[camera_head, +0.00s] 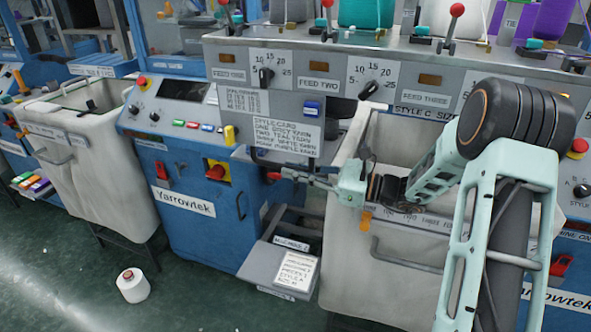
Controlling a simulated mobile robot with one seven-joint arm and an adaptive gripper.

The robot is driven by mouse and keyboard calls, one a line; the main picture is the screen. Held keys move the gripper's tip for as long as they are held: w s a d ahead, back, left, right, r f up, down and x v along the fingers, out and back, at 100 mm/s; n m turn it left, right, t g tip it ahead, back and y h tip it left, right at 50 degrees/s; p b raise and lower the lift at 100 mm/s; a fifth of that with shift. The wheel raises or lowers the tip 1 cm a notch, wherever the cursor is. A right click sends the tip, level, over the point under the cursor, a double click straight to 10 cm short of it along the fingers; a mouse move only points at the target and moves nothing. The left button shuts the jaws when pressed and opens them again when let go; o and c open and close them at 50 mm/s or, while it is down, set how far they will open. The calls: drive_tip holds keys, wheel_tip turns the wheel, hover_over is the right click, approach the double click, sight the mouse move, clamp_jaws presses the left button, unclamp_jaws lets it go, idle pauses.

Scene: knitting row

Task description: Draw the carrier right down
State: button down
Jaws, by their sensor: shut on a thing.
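My gripper (296,177) reaches left from my pale green arm, just below the style card panel. Its fingers are shut at a small red-ended handle (273,176). The fingers hide most of the grip, and I cannot tell how the handle joins the machine. No part is plainly marked as the carrier; this handle may belong to it. The grey style card panel (270,118) stands upright above the handle.
Red-knobbed levers (456,11) and yarn cones (366,10) stand along the top. A pale bin (385,262) lies below my arm, with another bin (85,160) at left. A grey tray (278,270) juts out low. A white cone (133,286) is on the open floor.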

drive_tip(key=shift+s+f, duration=0.15)
drive_tip(key=shift+f, duration=0.1)
drive_tip(key=c, duration=2)
unclamp_jaws()
drive_tip(key=shift+o, duration=0.2)
drive_tip(key=shift+r, duration=0.15)
drive_tip(key=v, duration=1.2)
drive_tip(key=shift+c, duration=0.7)
